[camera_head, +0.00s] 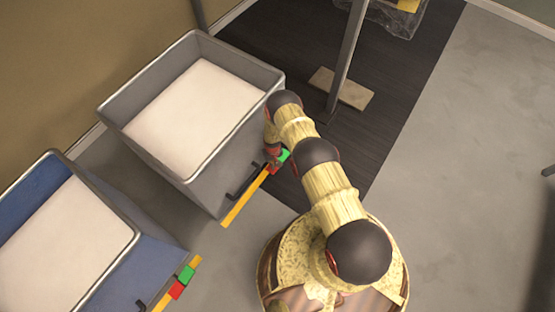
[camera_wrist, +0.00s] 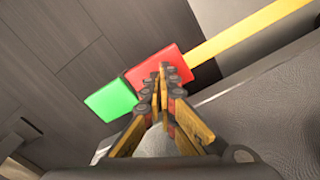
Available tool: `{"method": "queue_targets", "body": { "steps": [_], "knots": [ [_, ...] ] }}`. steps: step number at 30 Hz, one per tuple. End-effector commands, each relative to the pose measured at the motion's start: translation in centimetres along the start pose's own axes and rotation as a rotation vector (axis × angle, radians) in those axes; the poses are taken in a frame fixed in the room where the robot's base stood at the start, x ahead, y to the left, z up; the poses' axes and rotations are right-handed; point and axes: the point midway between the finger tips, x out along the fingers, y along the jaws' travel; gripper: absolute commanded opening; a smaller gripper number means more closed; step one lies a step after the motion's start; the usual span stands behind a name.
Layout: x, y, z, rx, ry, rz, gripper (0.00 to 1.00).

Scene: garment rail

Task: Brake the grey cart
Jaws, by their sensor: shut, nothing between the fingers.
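The grey cart (camera_head: 222,178) stands at the upper left in the head view, with a yellow bar (camera_head: 243,199) low along its near side. At the bar's far end are a red pad (camera_head: 273,168) and a green pad (camera_head: 284,155). The wrist view shows the red pad (camera_wrist: 168,70), the green pad (camera_wrist: 110,100) and the yellow bar (camera_wrist: 240,35). My gripper (camera_wrist: 163,68) is shut and empty, its fingertips over the red pad in the picture. I cannot tell whether they touch it. In the head view my arm partly hides the pads.
A blue cart (camera_head: 152,262) stands at the lower left, with its own yellow bar (camera_head: 163,301), red pad (camera_head: 177,290) and green pad (camera_head: 186,274). A rail post (camera_head: 347,50) on a foot (camera_head: 341,88) stands on the dark floor behind my arm.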

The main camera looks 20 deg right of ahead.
Motion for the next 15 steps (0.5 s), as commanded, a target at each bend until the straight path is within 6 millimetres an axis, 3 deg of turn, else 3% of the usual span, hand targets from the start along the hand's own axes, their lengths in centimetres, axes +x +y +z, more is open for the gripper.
{"method": "queue_targets", "body": {
  "steps": [15],
  "knots": [
    [0.51,0.01,-0.05,0.000,0.000,0.000,0.00]
  ]
}}
